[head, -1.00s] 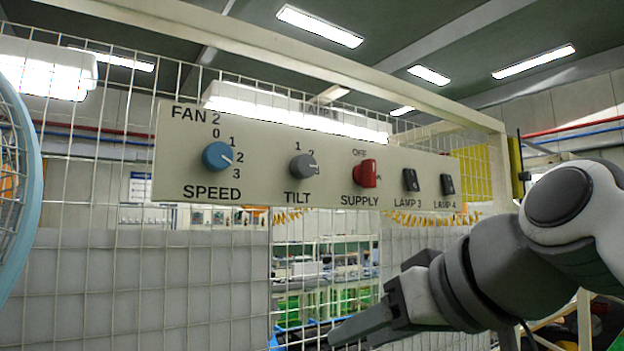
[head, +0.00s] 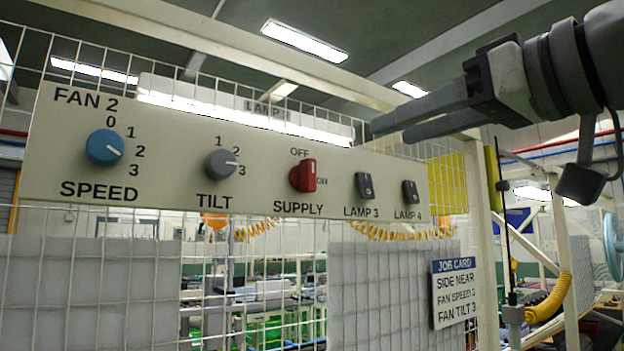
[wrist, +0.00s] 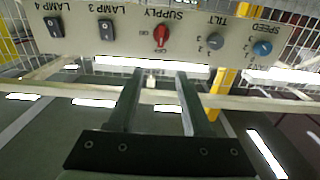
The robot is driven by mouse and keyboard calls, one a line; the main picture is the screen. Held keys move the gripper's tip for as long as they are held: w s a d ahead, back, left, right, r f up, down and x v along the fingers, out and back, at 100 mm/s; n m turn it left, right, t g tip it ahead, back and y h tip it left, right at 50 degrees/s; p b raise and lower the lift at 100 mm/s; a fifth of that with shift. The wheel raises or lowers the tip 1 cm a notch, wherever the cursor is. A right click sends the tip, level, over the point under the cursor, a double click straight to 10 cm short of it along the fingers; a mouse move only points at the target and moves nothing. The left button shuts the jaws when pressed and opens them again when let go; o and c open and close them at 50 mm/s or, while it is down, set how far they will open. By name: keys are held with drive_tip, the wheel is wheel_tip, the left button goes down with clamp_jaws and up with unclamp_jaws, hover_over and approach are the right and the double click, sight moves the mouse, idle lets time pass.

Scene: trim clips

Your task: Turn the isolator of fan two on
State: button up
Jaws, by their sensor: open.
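The red SUPPLY isolator knob (head: 303,175) is on the pale FAN 2 panel (head: 255,190), with OFF printed above it and ON at its right. Its grip bar stands about upright, in line with OFF. In the wrist view the panel is upside down, and the red knob (wrist: 161,37) lies beyond the fingertips, roughly between their lines. My gripper (head: 388,131) is open and empty, above and right of the knob in the head view, apart from it. Both fingers (wrist: 160,73) show in the wrist view with a clear gap.
A blue SPEED knob (head: 104,147) and a grey TILT knob (head: 222,164) are left of the isolator. LAMP 3 (head: 364,186) and LAMP 4 (head: 410,192) switches are right of it. A job card (head: 455,293) hangs below right. Wire mesh and a frame beam surround the panel.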

sight(313, 162)
drive_tip(key=p+x, duration=0.3)
drive_tip(key=x, duration=1.4)
drive_tip(key=shift+a+p, duration=0.1)
drive_tip(key=shift+p, duration=0.2)
clamp_jaws()
